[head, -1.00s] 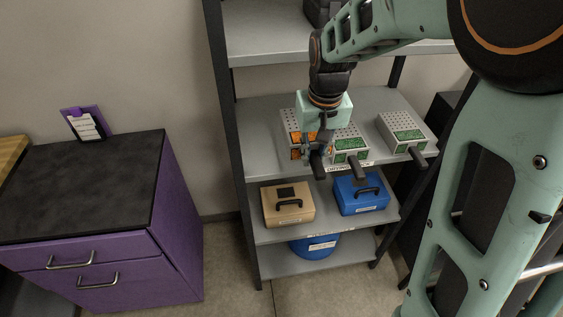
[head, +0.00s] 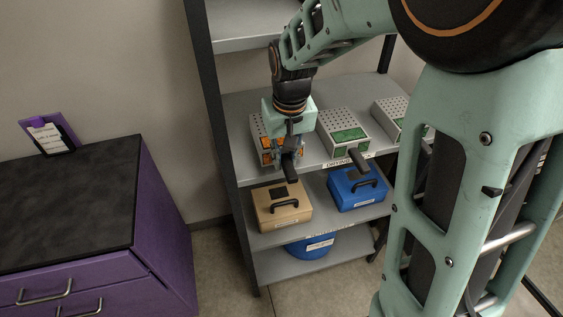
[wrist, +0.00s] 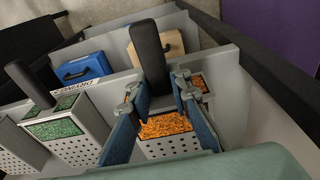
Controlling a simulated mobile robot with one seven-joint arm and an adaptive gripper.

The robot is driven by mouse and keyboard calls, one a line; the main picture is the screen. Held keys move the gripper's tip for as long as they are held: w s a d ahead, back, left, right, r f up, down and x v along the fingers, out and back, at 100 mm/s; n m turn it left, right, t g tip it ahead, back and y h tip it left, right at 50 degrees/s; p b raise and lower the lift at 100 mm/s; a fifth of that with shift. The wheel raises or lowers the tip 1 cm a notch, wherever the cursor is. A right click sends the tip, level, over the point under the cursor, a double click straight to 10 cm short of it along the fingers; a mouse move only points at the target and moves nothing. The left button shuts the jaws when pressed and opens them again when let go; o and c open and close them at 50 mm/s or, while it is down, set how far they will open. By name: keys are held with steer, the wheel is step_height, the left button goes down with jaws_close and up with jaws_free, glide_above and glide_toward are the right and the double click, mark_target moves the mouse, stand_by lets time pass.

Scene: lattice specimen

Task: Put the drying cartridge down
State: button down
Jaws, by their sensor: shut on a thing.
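The orange-windowed drying cartridge (head: 258,140), a perforated pale metal box with a black handle, is at the left end of the middle shelf (head: 236,112). My gripper (head: 290,155) is over its front, shut on it. The wrist view shows the two blue-grey fingers of my gripper (wrist: 157,88) on either side of the cartridge by its black handle (wrist: 150,58). Its orange granules (wrist: 165,125) show between the fingers. The cartridge is upright at about shelf level; I cannot tell whether its underside touches the shelf.
A green-windowed cartridge (head: 345,132) stands to the right, with a gap between; another (head: 390,112) is farther right, partly behind my arm. The shelf below holds a tan case (head: 282,208) and a blue case (head: 355,190). A dark shelf post (head: 222,140) is close on the left.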

step_height(320, 180, down, 2)
steer(key=shift+a+f+b, duration=0.1)
steer(key=shift+f+b, duration=0.05)
steer(key=shift+b, duration=0.3)
steer(key=shift+w+f+b, duration=0.1)
steer(key=shift+f+b, duration=0.25)
steer(key=shift+f, duration=0.05)
steer(key=shift+r, duration=0.1)
steer(key=c, duration=1.8)
jaws_free()
steer(key=r, duration=0.4)
steer(key=s+r, duration=0.1)
steer(key=r, duration=0.7)
steer(key=shift+s+d+p, duration=0.3)
steer(key=shift+s, duration=0.1)
steer(key=shift+f, duration=0.1)
